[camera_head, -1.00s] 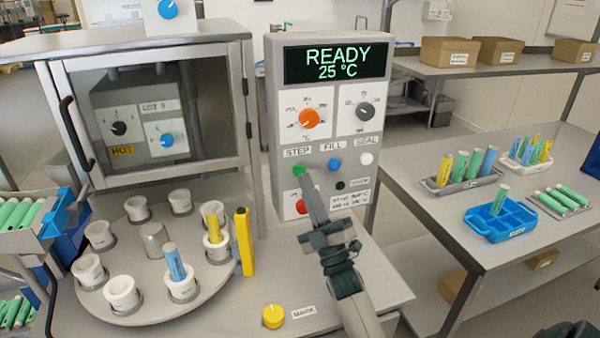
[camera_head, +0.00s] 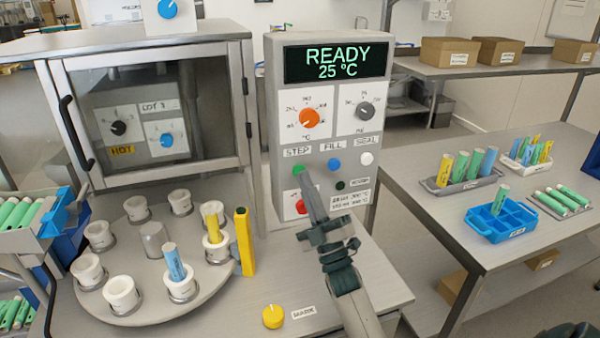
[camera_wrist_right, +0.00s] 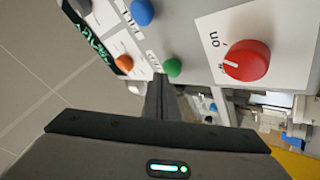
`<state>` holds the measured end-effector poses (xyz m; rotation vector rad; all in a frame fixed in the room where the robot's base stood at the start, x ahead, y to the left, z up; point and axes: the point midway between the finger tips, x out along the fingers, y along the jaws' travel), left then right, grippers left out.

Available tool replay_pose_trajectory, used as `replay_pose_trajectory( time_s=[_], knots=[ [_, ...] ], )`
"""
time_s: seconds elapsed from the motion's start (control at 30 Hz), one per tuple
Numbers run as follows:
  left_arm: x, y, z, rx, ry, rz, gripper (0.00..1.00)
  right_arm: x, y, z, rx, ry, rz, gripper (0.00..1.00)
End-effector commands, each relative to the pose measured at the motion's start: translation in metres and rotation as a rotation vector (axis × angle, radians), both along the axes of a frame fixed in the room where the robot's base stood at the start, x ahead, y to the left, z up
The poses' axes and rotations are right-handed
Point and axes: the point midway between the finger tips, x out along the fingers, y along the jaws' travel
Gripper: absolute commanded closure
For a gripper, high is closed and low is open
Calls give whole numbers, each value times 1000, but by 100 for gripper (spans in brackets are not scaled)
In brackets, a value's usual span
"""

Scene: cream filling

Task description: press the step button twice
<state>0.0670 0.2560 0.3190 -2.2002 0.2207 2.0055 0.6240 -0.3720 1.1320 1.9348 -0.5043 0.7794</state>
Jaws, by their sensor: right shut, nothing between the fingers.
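The control panel (camera_head: 290,82) stands at the centre, its screen reading READY 25 °C. The green step button (camera_head: 298,170) sits under the STEP label on the panel's left side. It also shows in the right wrist view (camera_wrist_right: 172,67), just beyond the fingertips. My right gripper (camera_head: 304,180) is shut and empty, its tips close to the green button. In the right wrist view the shut fingers (camera_wrist_right: 158,84) point at the button's lower edge; I cannot tell whether they touch it. My left gripper is not in view.
The blue fill button (camera_head: 334,164), white seal button (camera_head: 366,158) and red knob (camera_head: 301,206) are close by. A turntable (camera_head: 150,258) with white cups and two tubes stands left. A yellow block (camera_head: 245,242) stands beside it. A yellow knob (camera_head: 273,316) is in front.

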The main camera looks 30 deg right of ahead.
Motion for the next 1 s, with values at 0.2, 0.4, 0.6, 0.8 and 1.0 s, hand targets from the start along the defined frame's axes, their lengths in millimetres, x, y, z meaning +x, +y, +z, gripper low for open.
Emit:
replay_pose_trajectory(
  time_s=[0.2,0.4,0.6,0.8,1.0],
  knots=[
    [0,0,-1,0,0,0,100,2,0,0,0,0,0,100],
    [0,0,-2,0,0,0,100,3,-1,0,0,0,0,100],
    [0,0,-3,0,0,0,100,6,-1,0,0,0,0,100],
    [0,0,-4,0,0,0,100,7,-2,0,0,0,0,100],
    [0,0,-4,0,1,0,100,9,-2,0,0,0,0,100]
  ],
)
